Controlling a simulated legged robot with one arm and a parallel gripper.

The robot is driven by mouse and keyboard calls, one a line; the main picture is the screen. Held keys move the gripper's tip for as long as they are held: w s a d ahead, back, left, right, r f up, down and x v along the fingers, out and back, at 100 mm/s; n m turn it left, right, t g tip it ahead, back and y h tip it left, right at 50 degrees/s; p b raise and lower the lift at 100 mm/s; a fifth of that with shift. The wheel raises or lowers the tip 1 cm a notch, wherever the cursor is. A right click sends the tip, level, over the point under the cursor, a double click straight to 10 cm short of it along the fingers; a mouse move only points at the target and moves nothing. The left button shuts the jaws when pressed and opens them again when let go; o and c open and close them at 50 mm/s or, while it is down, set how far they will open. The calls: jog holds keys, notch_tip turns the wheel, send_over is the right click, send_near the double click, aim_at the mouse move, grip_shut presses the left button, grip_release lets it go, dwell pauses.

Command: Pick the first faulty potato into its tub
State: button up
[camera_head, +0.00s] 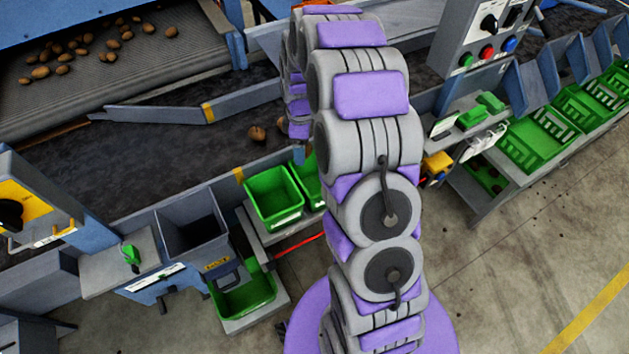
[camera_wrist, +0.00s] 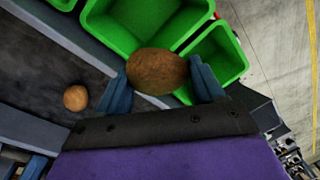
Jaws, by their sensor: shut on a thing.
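In the wrist view a brown potato (camera_wrist: 157,71) is held between the two blue fingers of my gripper (camera_wrist: 163,85). It hangs above the near edge of a green tub (camera_wrist: 115,38), and a second green tub (camera_wrist: 226,52) lies to its right. The tubs look empty where they show. In the head view the same two tubs, the left one (camera_head: 272,197) and the right one (camera_head: 309,186), stand side by side beside the belt. My arm hides part of the right tub, and my gripper is not clear there.
One loose potato (camera_wrist: 76,98) lies on the belt in the wrist view. A grey hopper (camera_head: 192,222) stands left of the tubs, with a green crate (camera_head: 243,293) below. Several green crates line the right.

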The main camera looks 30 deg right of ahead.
jog(key=s+d+f+n+h, duration=0.1)
jog(key=s+d+f+n, duration=0.1)
jog(key=d+f+n, duration=0.2)
notch_tip(320, 180, down, 4)
jog(key=n, duration=0.5)
jog(key=shift+s, duration=0.15)
jog(key=o, duration=0.6)
jog(key=shift+d+r, duration=0.1)
jog(key=shift+d, duration=0.25)
jog(key=o, duration=0.5)
jog(key=shift+d, duration=0.45)
jog(key=shift+o, duration=0.2)
jog(key=shift+a, duration=0.4)
notch_tip(320, 180, up, 17)
jog(key=w+p, duration=0.2)
jog(key=shift+a, duration=0.15)
